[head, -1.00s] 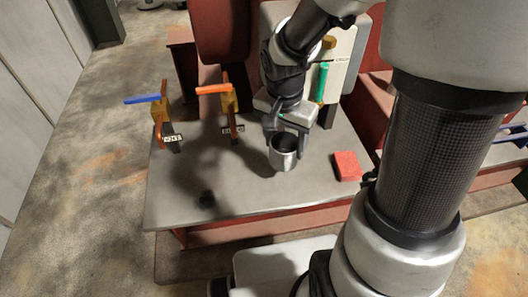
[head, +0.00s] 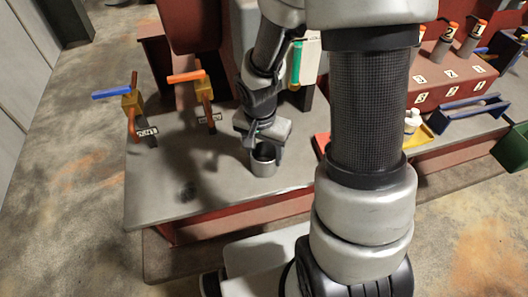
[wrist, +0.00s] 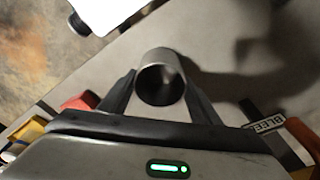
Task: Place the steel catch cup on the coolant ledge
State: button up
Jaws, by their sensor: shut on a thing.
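The steel catch cup (head: 263,160) is an open, upright metal cup with its mouth up. My gripper (head: 265,147) is shut on it, with a finger on each side of the rim. In the wrist view the cup (wrist: 160,78) sits between my two fingers, and its dark inside shows. The cup is over the grey ledge (head: 225,185), nearer its front edge than its back. I cannot tell whether the cup's base touches the ledge.
A blue-handled valve (head: 131,105) and an orange-handled valve (head: 204,95) stand left on the ledge. A red block (wrist: 80,101) shows in the wrist view. A yellow tray (head: 418,134) and a blue holder (head: 468,113) lie to the right. The ledge's front left is clear.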

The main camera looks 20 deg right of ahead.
jog(key=shift+f, duration=0.1)
jog(key=o, duration=1.1)
